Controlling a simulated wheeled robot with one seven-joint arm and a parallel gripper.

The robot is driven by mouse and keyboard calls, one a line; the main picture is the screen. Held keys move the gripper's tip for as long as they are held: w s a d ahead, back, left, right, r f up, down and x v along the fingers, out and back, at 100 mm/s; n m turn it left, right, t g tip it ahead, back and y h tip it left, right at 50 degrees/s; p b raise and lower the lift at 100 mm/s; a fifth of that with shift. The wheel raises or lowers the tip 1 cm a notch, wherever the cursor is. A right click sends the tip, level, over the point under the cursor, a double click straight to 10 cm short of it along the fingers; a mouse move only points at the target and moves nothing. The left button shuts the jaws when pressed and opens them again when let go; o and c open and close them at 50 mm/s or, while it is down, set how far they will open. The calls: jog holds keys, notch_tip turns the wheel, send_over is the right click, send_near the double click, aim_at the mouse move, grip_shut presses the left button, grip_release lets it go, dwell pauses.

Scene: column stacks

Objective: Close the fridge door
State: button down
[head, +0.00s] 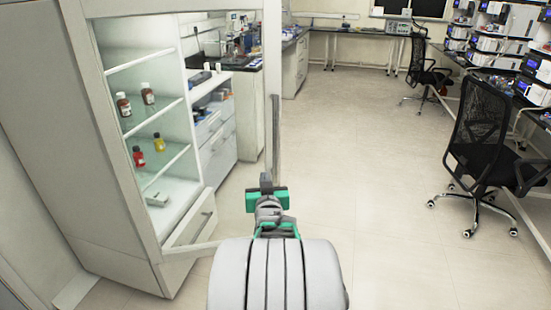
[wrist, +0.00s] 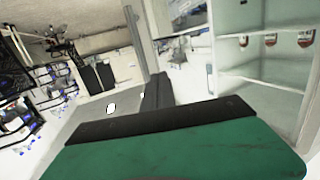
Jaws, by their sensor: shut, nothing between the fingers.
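The white fridge (head: 60,130) stands at the left in the head view, with bottles on its lit shelves. Its glass-paned door (head: 272,60) stands open, its white frame reaching out to the right. A long grey vertical handle (head: 275,135) runs along the door's outer edge. My gripper (head: 267,180) is shut and empty, close to the lower end of the handle. I cannot tell whether it touches the door. In the wrist view the dark fingers (wrist: 157,92) point toward a grey bar, likely the handle (wrist: 136,42), beside the door's white frame (wrist: 152,35).
Small bottles (head: 148,93) stand on the fridge shelves. A drawer cabinet (head: 215,125) and lab benches lie behind the door. Black office chairs (head: 480,130) stand at the right by a bench with instruments. The floor (head: 350,130) between is clear.

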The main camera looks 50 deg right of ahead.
aim_at(275, 146)
jog(key=w+d, duration=0.2)
jog(key=d, duration=0.2)
jog(key=w+d+h+p, duration=0.1)
jog(key=w+d, duration=0.1)
jog(key=d, duration=0.3)
jog(key=w+d+r+m+h, duration=0.1)
jog(key=w+d, duration=0.1)
jog(key=d, duration=0.2)
jog(key=shift+w+d, duration=0.1)
jog(key=shift+d, duration=0.1)
